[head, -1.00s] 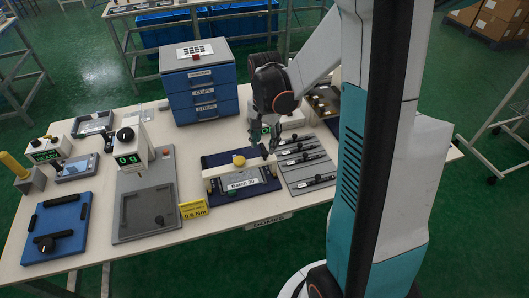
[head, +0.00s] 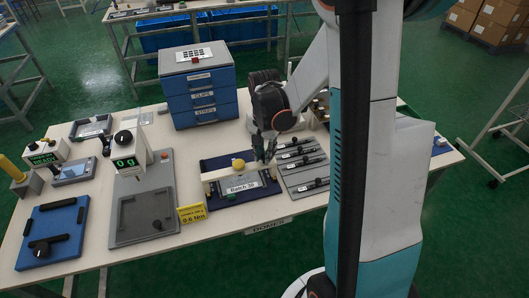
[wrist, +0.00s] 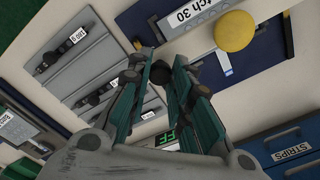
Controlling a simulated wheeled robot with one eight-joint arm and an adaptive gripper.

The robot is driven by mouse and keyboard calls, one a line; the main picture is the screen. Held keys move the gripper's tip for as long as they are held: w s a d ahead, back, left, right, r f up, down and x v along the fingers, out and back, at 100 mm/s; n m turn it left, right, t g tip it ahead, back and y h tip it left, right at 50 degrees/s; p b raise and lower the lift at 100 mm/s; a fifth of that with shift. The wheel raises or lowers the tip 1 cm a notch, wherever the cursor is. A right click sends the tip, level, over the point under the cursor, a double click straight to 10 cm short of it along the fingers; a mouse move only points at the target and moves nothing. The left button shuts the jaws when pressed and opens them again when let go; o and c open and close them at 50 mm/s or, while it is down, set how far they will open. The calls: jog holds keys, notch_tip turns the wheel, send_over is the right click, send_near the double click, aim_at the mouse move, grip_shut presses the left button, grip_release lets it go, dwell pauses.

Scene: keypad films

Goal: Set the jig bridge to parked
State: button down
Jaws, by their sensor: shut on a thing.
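The jig (head: 215,164) is a dark blue plate on the table, with a label reading "Batch 30". Its cream bridge (head: 218,174) spans the plate and carries a yellow knob (head: 238,163) on top. The bridge (wrist: 192,42) and yellow knob (wrist: 234,31) also show in the wrist view. My gripper (head: 265,159) is over the right end of the bridge. In the wrist view my gripper (wrist: 158,72) has its fingers on either side of a small black knob (wrist: 153,76), shut on it. In the head view the fingers mostly hide this knob.
A grey rack of black tools (head: 303,164) lies right of the jig. A blue drawer cabinet (head: 198,92) stands behind. A yellow torque card (head: 192,213) and a grey scale-like station (head: 142,205) are to the left. A blue board (head: 50,235) lies at the far left.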

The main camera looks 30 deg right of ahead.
jog(key=w+d, duration=0.3)
jog(key=w, duration=0.8)
jog(key=c, duration=1.4)
grip_release()
jog(key=shift+w+d, duration=0.1)
jog(key=shift+w, duration=0.05)
notch_tip(320, 180, up, 12)
jog(key=shift+r, duration=0.1)
